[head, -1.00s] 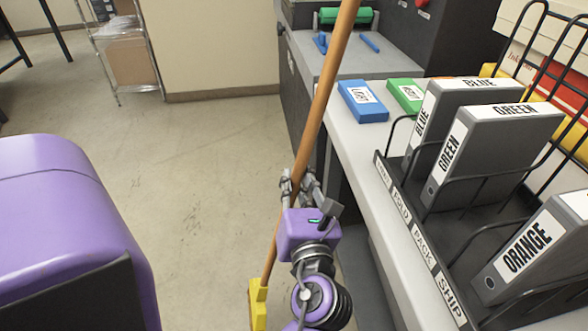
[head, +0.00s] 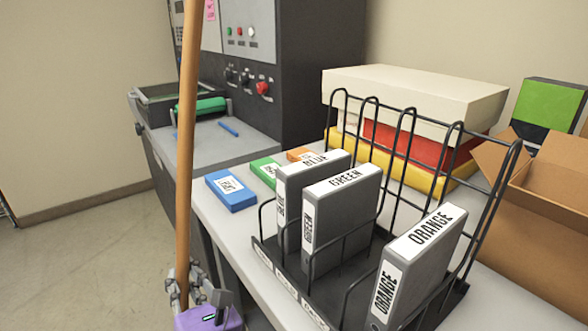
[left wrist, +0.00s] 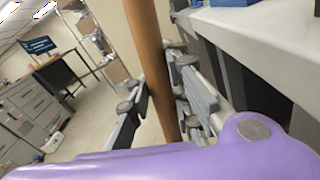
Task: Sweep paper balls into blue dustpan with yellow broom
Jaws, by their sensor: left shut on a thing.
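The broom's brown wooden handle (head: 186,130) stands nearly upright at the left of the head view. My left gripper (head: 185,285) is shut around the handle at the bottom of that view. In the left wrist view the handle (left wrist: 147,50) passes between the fingers of my left gripper (left wrist: 165,100). The yellow broom head is outside both views now. No paper balls and no blue dustpan show. My right gripper is not in view.
A white table (head: 225,222) bears a black wire rack (head: 262,240) with grey binders, a blue box (head: 231,190) and an open carton (head: 545,215). A dark machine (head: 290,100) stands behind. Bare floor (head: 90,260) lies at left.

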